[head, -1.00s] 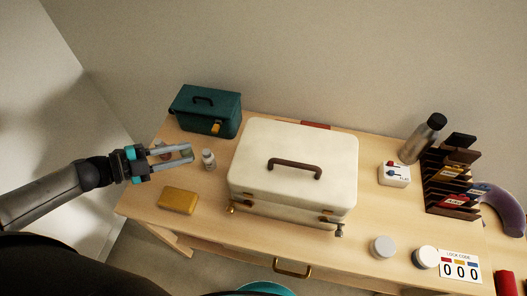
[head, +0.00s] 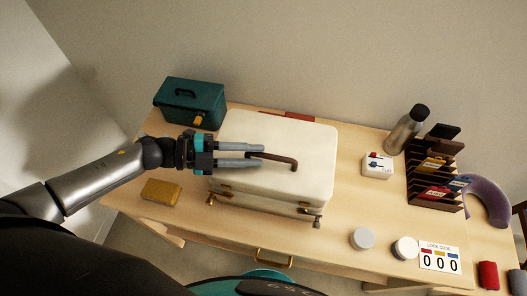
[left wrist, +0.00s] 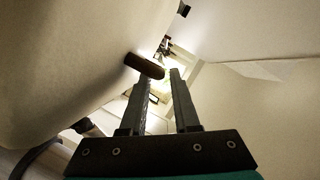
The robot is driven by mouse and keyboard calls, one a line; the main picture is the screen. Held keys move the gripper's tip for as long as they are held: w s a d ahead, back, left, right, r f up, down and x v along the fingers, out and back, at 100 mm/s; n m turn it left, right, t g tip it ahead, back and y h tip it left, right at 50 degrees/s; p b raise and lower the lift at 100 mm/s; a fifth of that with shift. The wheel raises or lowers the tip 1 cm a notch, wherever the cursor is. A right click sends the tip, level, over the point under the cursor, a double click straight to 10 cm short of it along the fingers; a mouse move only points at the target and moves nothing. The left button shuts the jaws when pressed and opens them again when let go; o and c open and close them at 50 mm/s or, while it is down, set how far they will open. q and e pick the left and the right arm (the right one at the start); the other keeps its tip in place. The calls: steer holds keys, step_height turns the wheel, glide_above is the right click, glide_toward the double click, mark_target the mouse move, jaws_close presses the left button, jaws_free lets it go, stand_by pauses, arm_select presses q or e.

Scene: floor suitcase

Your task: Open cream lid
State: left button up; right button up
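The cream case lies on the desk with its cream lid (head: 318,145) down. A brown handle (head: 284,159) lies on top of the lid. My left gripper (head: 259,154) is over the left part of the lid, its two fingers apart and pointing right at the handle's left end. In the left wrist view the handle (left wrist: 145,66) shows by the tip of the left finger, with the gripper (left wrist: 159,76) open. I cannot tell whether a finger touches it. Latches on the case's front (head: 260,200) show below the lid. My right gripper is not in view.
A teal box (head: 190,103) stands behind my left arm, and a yellow block (head: 162,190) lies in front of it. Right of the case are a white switch box (head: 377,165), a steel bottle (head: 404,133), a rack (head: 437,180), round tins (head: 362,239) and a lock-code card (head: 440,258).

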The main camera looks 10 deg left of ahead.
mark_target(274, 150)
arm_select(q)
steer(key=shift+x, duration=1.55)
jaws_close()
steer(key=shift+a, duration=0.1)
